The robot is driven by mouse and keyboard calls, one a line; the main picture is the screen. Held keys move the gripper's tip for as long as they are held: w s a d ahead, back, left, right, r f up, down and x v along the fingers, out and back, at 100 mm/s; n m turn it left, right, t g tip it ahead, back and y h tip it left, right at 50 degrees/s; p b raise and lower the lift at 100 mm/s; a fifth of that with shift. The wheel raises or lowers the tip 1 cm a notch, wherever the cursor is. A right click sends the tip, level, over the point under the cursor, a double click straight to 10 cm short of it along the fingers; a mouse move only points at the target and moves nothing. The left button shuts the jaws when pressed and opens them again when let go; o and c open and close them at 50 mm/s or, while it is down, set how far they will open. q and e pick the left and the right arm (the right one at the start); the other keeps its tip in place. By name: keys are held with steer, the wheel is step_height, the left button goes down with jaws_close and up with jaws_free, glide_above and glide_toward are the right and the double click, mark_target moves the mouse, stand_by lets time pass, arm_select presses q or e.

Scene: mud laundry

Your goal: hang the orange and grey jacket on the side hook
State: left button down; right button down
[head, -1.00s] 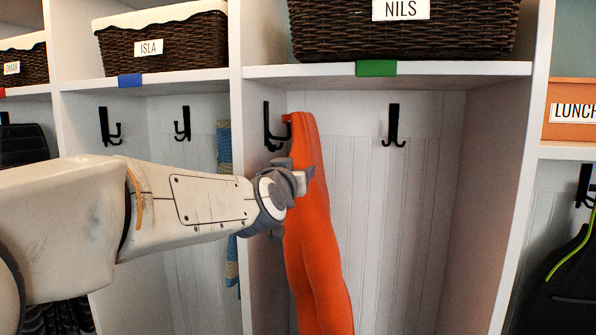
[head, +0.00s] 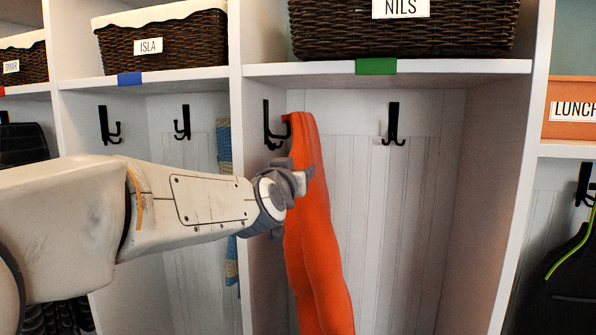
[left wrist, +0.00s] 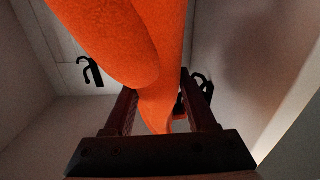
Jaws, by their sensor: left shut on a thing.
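The jacket (head: 318,240) hangs down long and orange in the cubby labelled NILS; no grey part of it shows. My left gripper (head: 304,180) is shut on the jacket in its upper part. In the left wrist view the jacket (left wrist: 150,60) passes between the two fingers (left wrist: 165,112). The side hook (head: 270,128) is black and sits on the cubby's left wall. The jacket's top end, with a small orange loop, is right beside this hook; I cannot tell whether the loop is over a prong. My right gripper is not in view.
A second black hook (head: 394,125) on the back wall is empty. A shelf with a green tag (head: 376,68) and a wicker basket (head: 400,35) is above. The cubby's right side is clear. White dividers (head: 238,100) stand at both sides.

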arm_select(q)
steer(key=shift+f, duration=0.2)
steer(key=shift+c, duration=0.7)
jaws_free()
steer(key=shift+f, duration=0.25)
steer(key=shift+s+a, duration=0.15)
steer(key=shift+s, duration=0.7)
steer(key=shift+s+a, duration=0.15)
steer(key=shift+s, duration=0.7)
steer(key=s+a+p, duration=0.2)
steer(key=s+p, duration=0.7)
steer(key=p, duration=0.1)
steer(key=shift+s+f, duration=0.2)
steer(key=shift+f, duration=0.15)
